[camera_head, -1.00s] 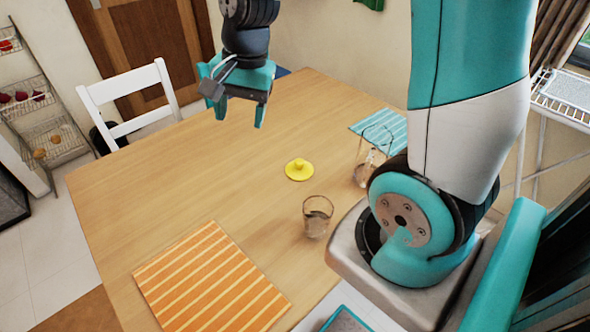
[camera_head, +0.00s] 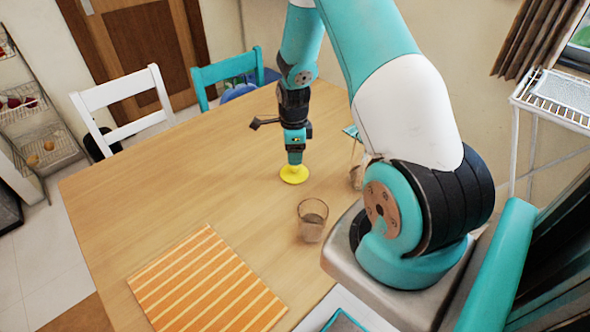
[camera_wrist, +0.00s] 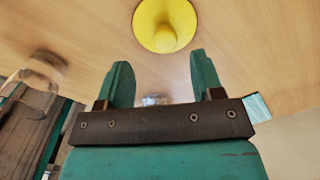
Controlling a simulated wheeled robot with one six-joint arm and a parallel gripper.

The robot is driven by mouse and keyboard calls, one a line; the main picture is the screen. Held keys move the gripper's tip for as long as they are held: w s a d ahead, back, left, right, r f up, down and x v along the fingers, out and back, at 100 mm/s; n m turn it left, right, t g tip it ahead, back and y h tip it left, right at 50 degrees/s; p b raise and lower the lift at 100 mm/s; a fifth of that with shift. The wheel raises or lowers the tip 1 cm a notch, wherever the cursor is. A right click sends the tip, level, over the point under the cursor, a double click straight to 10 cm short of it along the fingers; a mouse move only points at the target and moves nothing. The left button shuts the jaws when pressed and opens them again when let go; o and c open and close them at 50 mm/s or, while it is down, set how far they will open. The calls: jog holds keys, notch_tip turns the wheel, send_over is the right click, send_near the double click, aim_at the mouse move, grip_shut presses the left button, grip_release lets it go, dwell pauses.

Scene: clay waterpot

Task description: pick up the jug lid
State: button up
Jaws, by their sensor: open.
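The yellow jug lid (camera_head: 294,174) lies on the wooden table with its knob up. In the wrist view the lid (camera_wrist: 165,24) sits past the fingertips, with its knob toward the camera. My gripper (camera_head: 295,158) points down right over the lid in the head view and hides part of its knob. In the wrist view my gripper (camera_wrist: 160,75) has its two teal fingers spread apart with nothing held between them. I cannot tell whether a finger touches the lid.
A drinking glass (camera_head: 312,220) stands close to the lid, toward the front. A glass jug (camera_head: 356,176) is partly hidden behind my arm. An orange striped placemat (camera_head: 207,284) lies at the front left. The left of the table is clear.

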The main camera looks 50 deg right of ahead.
aim_at(294, 169)
jog(key=shift+w+d+f+p, duration=0.15)
jog(key=shift+f+p, duration=0.2)
jog(key=shift+f, duration=1.3)
jog(key=shift+d+f+p, duration=0.15)
jog(key=shift+f+p, duration=0.15)
jog(key=shift+f, duration=1.35)
jog(key=c, duration=1)
